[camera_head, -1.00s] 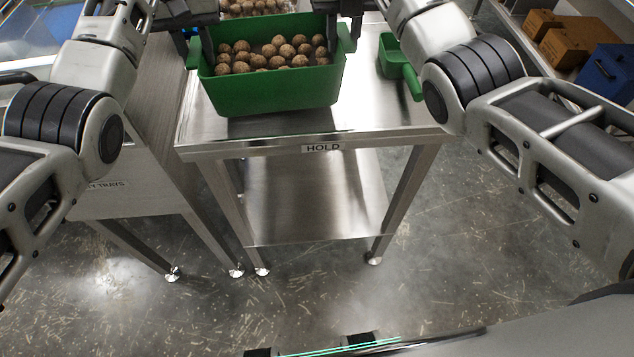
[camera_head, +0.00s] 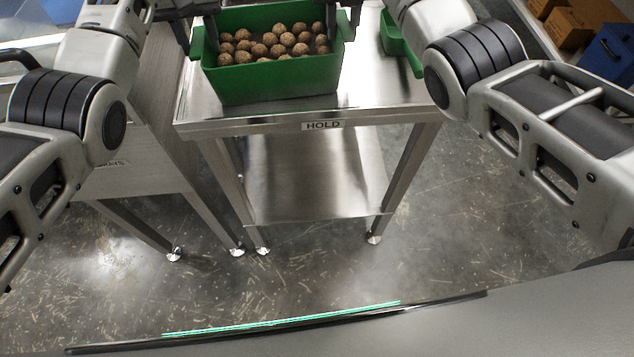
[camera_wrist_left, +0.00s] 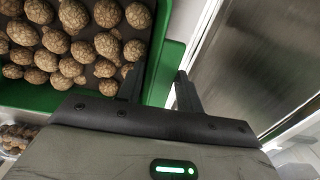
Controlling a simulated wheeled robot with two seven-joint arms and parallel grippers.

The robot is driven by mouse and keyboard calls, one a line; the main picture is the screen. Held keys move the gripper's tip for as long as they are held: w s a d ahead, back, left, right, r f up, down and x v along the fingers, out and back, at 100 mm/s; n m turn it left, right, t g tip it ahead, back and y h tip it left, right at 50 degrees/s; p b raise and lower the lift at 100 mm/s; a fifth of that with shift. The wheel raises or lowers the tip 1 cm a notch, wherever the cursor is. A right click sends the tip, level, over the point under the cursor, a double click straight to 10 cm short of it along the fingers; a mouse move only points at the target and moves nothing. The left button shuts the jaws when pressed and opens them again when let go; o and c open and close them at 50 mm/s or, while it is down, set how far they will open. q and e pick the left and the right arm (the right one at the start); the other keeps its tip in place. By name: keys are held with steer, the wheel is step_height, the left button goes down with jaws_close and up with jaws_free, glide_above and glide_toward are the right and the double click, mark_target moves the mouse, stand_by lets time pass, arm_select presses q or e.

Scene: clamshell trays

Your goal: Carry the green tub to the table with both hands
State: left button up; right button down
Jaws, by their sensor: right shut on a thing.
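The green tub (camera_head: 270,83) is full of brown, round, rough-skinned pieces. It is over the steel table marked HOLD (camera_head: 385,118), near its front; I cannot tell whether its base touches the top. My left gripper (camera_head: 198,32) is at the tub's left end. In the left wrist view, the left gripper's fingers (camera_wrist_left: 160,72) straddle the tub's rim (camera_wrist_left: 172,55), one inside and one outside, with green wall between them.
A smaller green container with a handle (camera_head: 392,40) stands on the table right of the tub. Another steel stand (camera_head: 130,180) is close on the left. Cardboard boxes (camera_head: 570,25) and a blue box (camera_head: 607,52) are at the far right. The floor in front is clear.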

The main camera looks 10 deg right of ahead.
arm_select(q)
steer(key=shift+o, duration=1)
steer(key=shift+s, duration=0.1)
arm_select(e)
steer(key=c, duration=1.1)
jaws_free()
arm_select(q)
steer(key=shift+a, duration=0.1)
arm_select(e)
steer(key=shift+r+p, duration=1.05)
steer(key=shift+d+r+p, duration=0.1)
steer(key=shift+r+p, duration=0.75)
steer(key=shift+r, duration=0.05)
arm_select(q)
steer(key=a, duration=0.5)
